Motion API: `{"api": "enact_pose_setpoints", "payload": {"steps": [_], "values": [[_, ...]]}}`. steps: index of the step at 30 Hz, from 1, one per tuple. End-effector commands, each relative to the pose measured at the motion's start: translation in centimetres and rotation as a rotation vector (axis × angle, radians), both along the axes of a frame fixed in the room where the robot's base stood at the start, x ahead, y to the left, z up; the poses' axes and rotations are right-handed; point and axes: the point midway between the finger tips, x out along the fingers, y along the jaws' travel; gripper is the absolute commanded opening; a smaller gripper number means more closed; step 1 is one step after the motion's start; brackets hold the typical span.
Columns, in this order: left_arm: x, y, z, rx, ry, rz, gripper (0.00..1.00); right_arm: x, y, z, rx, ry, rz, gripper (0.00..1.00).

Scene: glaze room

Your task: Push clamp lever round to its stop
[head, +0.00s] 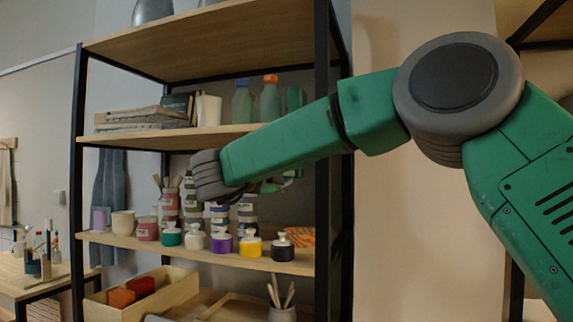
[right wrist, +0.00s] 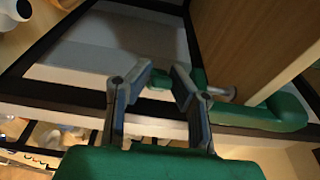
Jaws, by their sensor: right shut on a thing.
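My right arm reaches across the head view from the right, and its gripper (head: 284,183) is low beside the shelf's front right post, small and partly hidden by my wrist. In the right wrist view the two grey fingers of this gripper (right wrist: 161,76) close in on a small green piece, which looks like the end of the clamp lever (right wrist: 158,82). Next to it on the right is a green C-shaped clamp body (right wrist: 262,117) with a metal rod (right wrist: 220,92) between its arms. How far the lever is turned cannot be told. My left gripper is not in view.
The shelf unit's black post (head: 322,200) stands close to my right gripper. Small glaze jars, including a purple one (head: 222,243) and a yellow one (head: 251,244), line the shelf below. Bottles (head: 270,100) stand on the shelf above.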

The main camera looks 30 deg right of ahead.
Motion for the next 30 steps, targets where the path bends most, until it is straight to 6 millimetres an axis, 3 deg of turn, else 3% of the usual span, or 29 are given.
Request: {"api": "enact_pose_setpoints", "payload": {"steps": [9, 28, 30], "values": [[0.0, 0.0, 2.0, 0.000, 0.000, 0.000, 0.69, 0.7, 0.1, -0.4, 0.004, 0.010, -0.152, 0.00], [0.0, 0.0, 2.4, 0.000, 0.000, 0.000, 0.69, 0.9, 0.0, -0.6, 0.005, 0.010, -0.199, 0.00], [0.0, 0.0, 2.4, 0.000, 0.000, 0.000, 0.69, 0.9, 0.0, -0.6, 0.005, 0.010, -0.199, 0.34]]}}
